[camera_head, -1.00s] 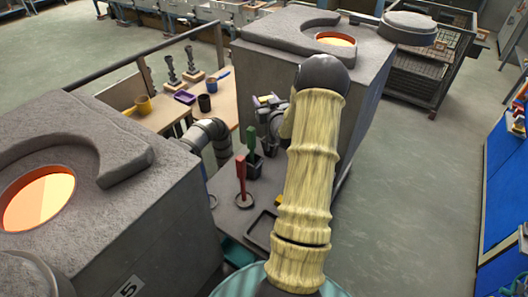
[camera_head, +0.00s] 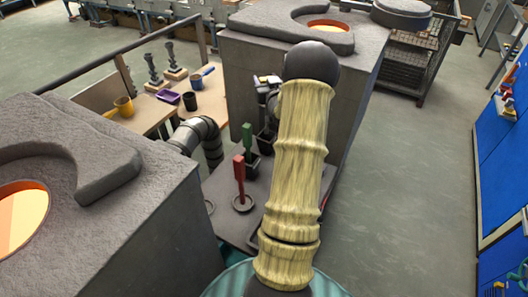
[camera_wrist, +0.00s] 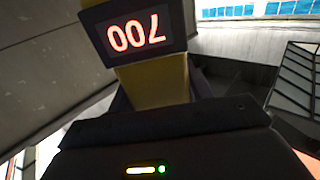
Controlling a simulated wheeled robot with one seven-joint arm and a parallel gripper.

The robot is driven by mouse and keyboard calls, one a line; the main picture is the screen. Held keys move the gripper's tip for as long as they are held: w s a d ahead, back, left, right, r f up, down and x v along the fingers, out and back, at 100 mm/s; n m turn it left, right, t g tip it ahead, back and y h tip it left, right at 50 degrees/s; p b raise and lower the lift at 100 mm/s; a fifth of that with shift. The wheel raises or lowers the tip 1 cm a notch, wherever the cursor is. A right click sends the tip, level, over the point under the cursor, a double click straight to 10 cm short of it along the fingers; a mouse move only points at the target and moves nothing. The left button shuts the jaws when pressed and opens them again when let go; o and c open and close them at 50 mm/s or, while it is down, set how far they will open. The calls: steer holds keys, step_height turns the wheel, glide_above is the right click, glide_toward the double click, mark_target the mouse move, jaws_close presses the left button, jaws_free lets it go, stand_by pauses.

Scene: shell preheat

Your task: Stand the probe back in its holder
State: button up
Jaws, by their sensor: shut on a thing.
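The probe (camera_wrist: 155,80) shows in the wrist view as a yellow body with a dark display head (camera_wrist: 138,35) reading 700 upside down. My gripper (camera_wrist: 155,105) is shut on the yellow body, close in front of the camera. In the head view my sleeved arm hides most of the gripper and the probe. A red-handled tool (camera_head: 239,170) stands upright in a round base on the dark bench between the furnaces. A green-handled tool (camera_head: 247,138) stands in a small black square holder (camera_head: 252,162) behind it. I cannot make out the probe's own holder.
A grey furnace with a glowing opening (camera_head: 22,212) stands at left, another (camera_head: 328,26) behind the bench. A wooden table (camera_head: 150,112) holds cups. The floor (camera_head: 395,190) at right is clear, beside blue panels (camera_head: 502,180).

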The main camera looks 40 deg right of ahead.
mark_target(267, 107)
step_height(267, 107, down, 5)
steer(key=shift+d+f+p, duration=0.1)
steer(key=shift+f+p, duration=0.1)
steer(key=shift+p, duration=0.6)
steer(key=shift+f, duration=0.15)
steer(key=shift+f+p, duration=0.6)
steer(key=shift+f, duration=1.5)
steer(key=shift+f, duration=0.1)
steer(key=o, duration=1)
